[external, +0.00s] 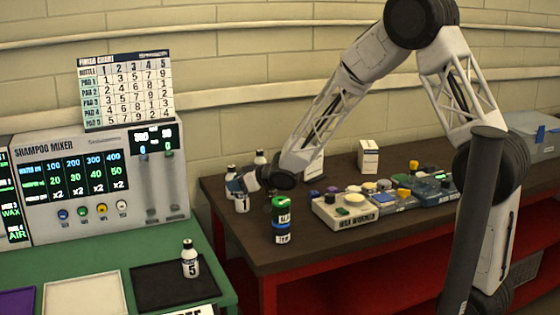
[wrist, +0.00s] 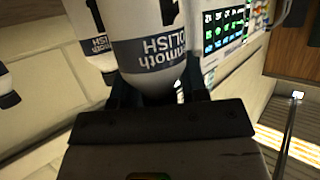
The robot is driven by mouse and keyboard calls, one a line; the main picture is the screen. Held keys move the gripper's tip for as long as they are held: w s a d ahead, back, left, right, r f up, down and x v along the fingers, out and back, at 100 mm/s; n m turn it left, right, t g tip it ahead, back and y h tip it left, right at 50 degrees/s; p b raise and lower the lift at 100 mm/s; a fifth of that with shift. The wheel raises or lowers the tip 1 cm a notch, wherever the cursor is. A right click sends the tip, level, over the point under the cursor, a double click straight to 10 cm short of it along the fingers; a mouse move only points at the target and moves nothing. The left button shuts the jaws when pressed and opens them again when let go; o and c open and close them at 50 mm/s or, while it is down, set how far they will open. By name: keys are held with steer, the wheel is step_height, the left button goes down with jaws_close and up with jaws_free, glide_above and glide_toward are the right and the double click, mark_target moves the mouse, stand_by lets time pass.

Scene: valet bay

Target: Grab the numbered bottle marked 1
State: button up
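My gripper (external: 248,184) is at the left end of the dark table, low among small white bottles with dark caps. In the wrist view a white bottle with a dark band reading "smooth POLISH" (wrist: 150,48) appears upside down between my two fingers (wrist: 158,92). Its numeral is cut off at the top edge. Whether the fingers press on it is hidden. A second polish bottle (wrist: 92,30) is just left of it, with a partly seen numeral that looks like 1. In the external view one white bottle (external: 242,202) stands under my gripper; others (external: 230,174) (external: 260,157) are beside and behind.
A bottle marked 5 (external: 190,262) stands on a black mat (external: 150,290) on the green counter. A green-capped bottle (external: 282,222) stands right of my gripper, near the table's front edge. A shampoo mixer (external: 105,150) is left; button boxes (external: 345,214) are right.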

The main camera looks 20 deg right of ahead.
steer(key=c, duration=0.3)
steer(key=shift+r, duration=0.3)
jaws_close()
step_height(320, 180, up, 9)
steer(key=shift+r, duration=0.2)
stand_by(0.4)
